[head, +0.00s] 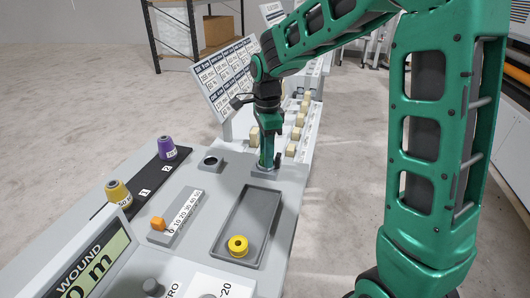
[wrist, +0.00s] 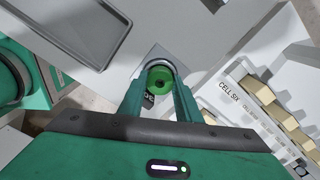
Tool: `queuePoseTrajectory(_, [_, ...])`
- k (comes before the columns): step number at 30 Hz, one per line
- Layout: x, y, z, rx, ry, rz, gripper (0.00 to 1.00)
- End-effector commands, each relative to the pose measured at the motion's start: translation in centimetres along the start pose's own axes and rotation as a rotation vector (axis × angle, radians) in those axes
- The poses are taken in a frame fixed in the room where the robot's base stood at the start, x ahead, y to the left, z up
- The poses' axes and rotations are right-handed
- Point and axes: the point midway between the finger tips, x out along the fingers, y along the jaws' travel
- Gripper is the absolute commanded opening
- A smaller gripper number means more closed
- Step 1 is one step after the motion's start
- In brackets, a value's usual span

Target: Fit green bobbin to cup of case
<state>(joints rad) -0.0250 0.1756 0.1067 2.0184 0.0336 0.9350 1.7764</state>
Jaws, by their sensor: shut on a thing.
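The green bobbin (wrist: 160,78) is between the fingertips of my gripper (wrist: 160,90) in the wrist view, its round face with a dark centre slot showing. A grey curved rim, seemingly the cup of the case (wrist: 161,58), shows around its far side. I cannot tell whether the bobbin sits inside the cup or just above it. In the head view my gripper (head: 267,160) points down, low over a grey plate at the far end of the bench. The bobbin is hard to make out there, hidden by the fingers.
A grey tray (head: 217,245) holds a yellow bobbin (head: 238,245). A round dark-topped holder (head: 211,163) stands left of my gripper. A scale with an orange slider (head: 157,223), purple spool (head: 167,149) and yellow spool (head: 118,193) are further left. Racks of cream blocks (head: 299,120) stand behind.

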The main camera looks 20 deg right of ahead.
Motion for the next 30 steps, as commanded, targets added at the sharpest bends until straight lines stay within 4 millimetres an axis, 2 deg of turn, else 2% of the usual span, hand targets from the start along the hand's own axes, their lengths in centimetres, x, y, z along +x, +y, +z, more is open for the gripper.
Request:
queuePoseTrajectory(1, [0.1, 0.0, 0.0, 0.000, 0.000, 0.001, 0.10])
queuePoseTrajectory(2, [0.1, 0.0, 0.0, 0.000, 0.000, 0.000, 0.38])
queuePoseTrajectory(3, [0.1, 0.0, 0.0, 0.000, 0.000, 0.001, 0.47])
queuePoseTrajectory(4, [0.1, 0.0, 0.0, 0.000, 0.000, 0.001, 0.53])
queuePoseTrajectory(13, [0.0, 0.0, 0.0, 0.000, 0.000, 0.001, 0.53])
queuePoseTrajectory(17, [-0.8, 0.0, 0.0, 0.000, 0.000, -0.001, 0.53])
queuePoseTrajectory(30, [-8.4, -0.1, 0.0, 0.000, 0.000, -0.001, 0.53])
